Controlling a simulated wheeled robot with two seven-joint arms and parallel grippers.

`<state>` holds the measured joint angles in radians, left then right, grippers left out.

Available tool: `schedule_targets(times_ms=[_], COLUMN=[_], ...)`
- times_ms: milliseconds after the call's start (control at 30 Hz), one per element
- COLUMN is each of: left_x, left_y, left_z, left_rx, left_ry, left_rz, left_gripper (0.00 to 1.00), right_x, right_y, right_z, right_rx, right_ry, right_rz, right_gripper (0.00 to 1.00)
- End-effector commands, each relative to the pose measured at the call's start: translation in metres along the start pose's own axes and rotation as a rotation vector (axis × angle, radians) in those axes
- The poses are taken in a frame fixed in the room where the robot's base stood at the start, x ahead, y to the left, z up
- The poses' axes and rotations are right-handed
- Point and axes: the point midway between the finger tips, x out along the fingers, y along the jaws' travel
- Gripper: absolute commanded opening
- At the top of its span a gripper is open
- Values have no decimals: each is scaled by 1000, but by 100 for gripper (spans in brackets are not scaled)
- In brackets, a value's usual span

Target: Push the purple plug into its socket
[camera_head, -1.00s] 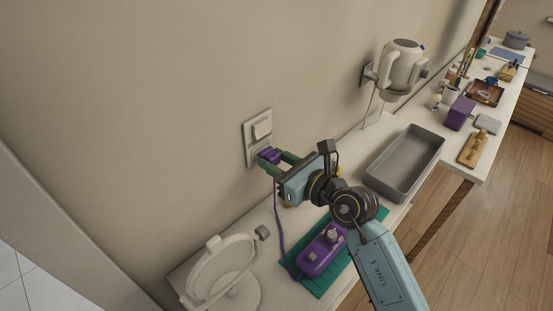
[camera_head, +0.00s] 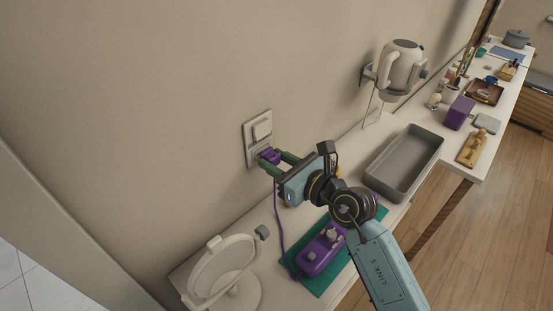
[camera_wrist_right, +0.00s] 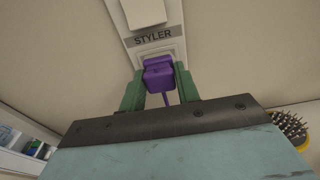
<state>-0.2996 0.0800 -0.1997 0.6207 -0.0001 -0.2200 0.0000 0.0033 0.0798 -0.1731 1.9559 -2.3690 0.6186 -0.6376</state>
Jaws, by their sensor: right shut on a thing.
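The purple plug (camera_head: 269,155) is at the lower part of the white wall plate (camera_head: 257,131), against or very close to its face. I cannot tell how deep it sits, and the socket behind it is hidden. My right gripper (camera_head: 275,160) is shut on the plug, with a green finger on each side. In the right wrist view the plug (camera_wrist_right: 159,76) is between the fingers, just below a label reading "STYLER" (camera_wrist_right: 153,40). A purple cord (camera_head: 277,215) hangs from the plug to a purple device (camera_head: 321,251) on a green mat (camera_head: 320,284). My left gripper is not in view.
A white round mirror stand (camera_head: 222,273) stands at the lower left of the counter. A grey basin (camera_head: 404,160) lies right of my arm, below a wall-held white kettle-like appliance (camera_head: 401,68). A brush (camera_wrist_right: 290,125) shows in the right wrist view.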

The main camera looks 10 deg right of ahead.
Motion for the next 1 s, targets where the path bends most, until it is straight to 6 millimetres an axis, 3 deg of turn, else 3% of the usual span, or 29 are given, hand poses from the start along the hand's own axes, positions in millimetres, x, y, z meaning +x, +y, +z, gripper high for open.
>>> schedule_targets(times_ms=[1000], left_x=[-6], left_y=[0], left_z=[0], left_rx=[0], left_ry=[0], left_rz=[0], left_gripper=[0], right_x=[0], right_y=[0], right_z=[0], right_rx=[0], right_ry=[0], right_rz=[0], right_gripper=[12])
